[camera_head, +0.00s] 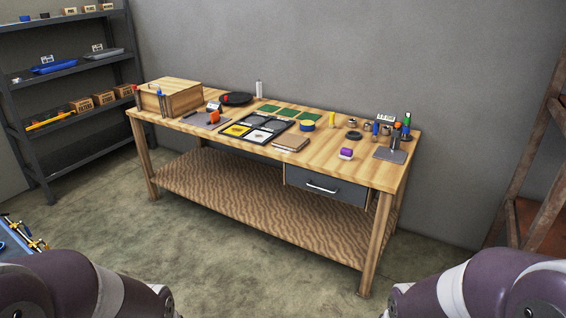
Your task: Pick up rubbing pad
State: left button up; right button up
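A wooden workbench (345,185) stands against the back wall, some way in front of me. A small purple block with a pale base (346,153) lies on its top, right of the middle near the front edge; it may be the rubbing pad, but I cannot tell for sure at this size. Neither gripper is in view; only purple and white links of my arms show at the two bottom corners.
The benchtop holds a wooden box (181,97), a dark tray (231,134), a notebook (290,143), green boards (284,113) and a small stand (391,152). A grey drawer (325,187) hangs below. Metal shelves (62,65) stand left, a rusty frame (530,215) right. Floor before the bench is clear.

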aim_at(345, 154)
jog(key=i+j+z, duration=0.1)
jog(key=i+z, duration=0.15)
jog(key=z, duration=0.15)
jog(key=i+j+z, duration=0.15)
jog(key=z, duration=1.8)
jog(key=u, duration=1.85)
jog(key=i+j, duration=0.5)
jog(key=j, duration=0.2)
